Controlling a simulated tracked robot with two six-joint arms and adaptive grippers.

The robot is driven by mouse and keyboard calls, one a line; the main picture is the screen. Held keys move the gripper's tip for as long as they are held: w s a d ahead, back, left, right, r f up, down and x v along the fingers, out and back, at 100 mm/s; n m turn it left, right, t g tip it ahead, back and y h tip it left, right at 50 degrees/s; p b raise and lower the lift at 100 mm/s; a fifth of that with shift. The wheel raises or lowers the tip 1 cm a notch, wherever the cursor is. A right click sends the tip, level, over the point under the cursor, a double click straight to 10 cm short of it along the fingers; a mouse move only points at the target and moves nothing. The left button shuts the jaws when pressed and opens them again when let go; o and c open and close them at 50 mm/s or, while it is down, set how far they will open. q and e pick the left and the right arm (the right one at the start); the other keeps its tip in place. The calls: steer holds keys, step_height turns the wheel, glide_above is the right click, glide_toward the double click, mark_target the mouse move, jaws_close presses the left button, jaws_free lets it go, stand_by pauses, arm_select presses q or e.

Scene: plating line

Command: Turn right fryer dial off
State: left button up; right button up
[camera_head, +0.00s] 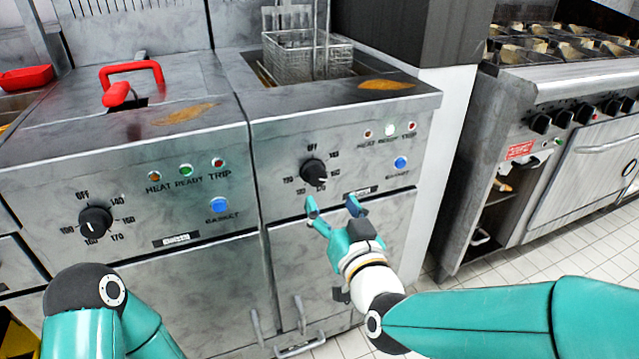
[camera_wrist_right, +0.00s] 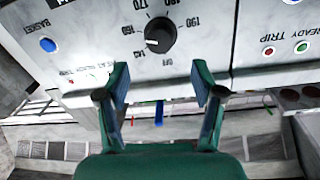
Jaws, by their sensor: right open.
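The right fryer's dial (camera_head: 314,172) is a round black knob on the steel front panel, with OFF printed above it and temperature numbers around it. The dial also shows in the right wrist view (camera_wrist_right: 160,36), upside down, beyond the fingertips. My right gripper (camera_head: 333,207) is open and empty just below the dial. In the right wrist view its fingers (camera_wrist_right: 160,86) are spread apart, with the dial ahead between them and not touched. My left gripper is out of view.
The left fryer has its own black dial (camera_head: 95,221) and a red-handled lid (camera_head: 130,75). A blue basket button (camera_head: 400,162) sits right of the right dial. A wire basket (camera_head: 305,55) stands in the right fryer. A stove (camera_head: 590,130) stands at right.

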mark_target(317, 180)
steer(key=x, duration=0.8)
steer(key=shift+s, duration=0.1)
steer(key=c, duration=1.1)
steer(key=shift+c, duration=0.2)
